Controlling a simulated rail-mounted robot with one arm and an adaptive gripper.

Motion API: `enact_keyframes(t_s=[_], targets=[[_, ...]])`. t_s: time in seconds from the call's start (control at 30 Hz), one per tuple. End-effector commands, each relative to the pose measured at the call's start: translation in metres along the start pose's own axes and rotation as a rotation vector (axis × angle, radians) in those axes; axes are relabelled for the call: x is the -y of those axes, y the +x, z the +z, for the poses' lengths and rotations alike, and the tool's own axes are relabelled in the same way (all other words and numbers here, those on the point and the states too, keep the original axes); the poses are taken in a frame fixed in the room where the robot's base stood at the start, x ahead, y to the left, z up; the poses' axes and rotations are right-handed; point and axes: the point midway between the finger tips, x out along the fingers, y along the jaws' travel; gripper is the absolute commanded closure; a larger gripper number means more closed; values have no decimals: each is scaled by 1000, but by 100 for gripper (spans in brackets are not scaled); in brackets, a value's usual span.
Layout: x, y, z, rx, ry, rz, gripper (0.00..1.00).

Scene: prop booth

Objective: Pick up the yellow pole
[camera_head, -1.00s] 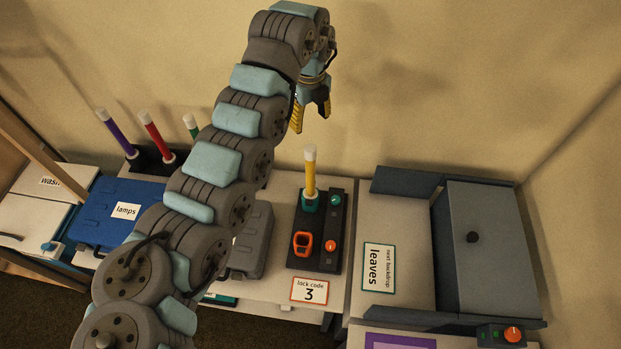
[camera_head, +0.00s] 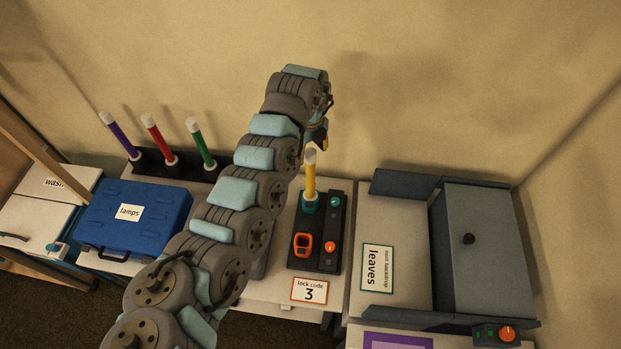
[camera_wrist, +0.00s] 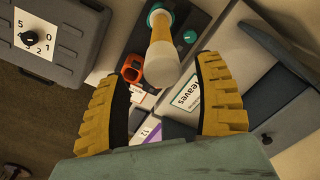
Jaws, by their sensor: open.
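The yellow pole (camera_head: 310,178) has a white cap and stands upright in a teal socket on a dark control panel (camera_head: 328,258). In the wrist view the yellow pole (camera_wrist: 163,32) is seen from near its white cap, which lies between and just beyond my fingers. My gripper (camera_wrist: 166,88) is open, with one yellow ridged finger on each side and nothing between them. In the head view my gripper (camera_head: 320,137) is mostly hidden behind my wrist, just above and behind the pole's top.
The panel also has an orange handle (camera_head: 302,244) and knobs. Purple, red and green poles (camera_head: 202,144) stand in a rack at left. A blue case (camera_head: 128,212) labelled lamps lies left. A grey case with a dial (camera_wrist: 50,40) and a grey cabinet (camera_head: 490,250) flank the panel.

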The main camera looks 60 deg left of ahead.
Motion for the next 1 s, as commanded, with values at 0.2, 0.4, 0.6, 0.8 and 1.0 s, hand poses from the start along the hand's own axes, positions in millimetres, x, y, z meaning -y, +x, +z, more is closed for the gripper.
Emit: enact_keyframes(t_s=[0.2,0.4,0.6,0.8,1.0], targets=[[1,10,0,0,1,0,31],[2,28,2,-3,3,4,31],[4,50,4,-2,2,1,31],[3,60,5,-2,0,0,31],[3,60,5,-1,0,-1,34]])
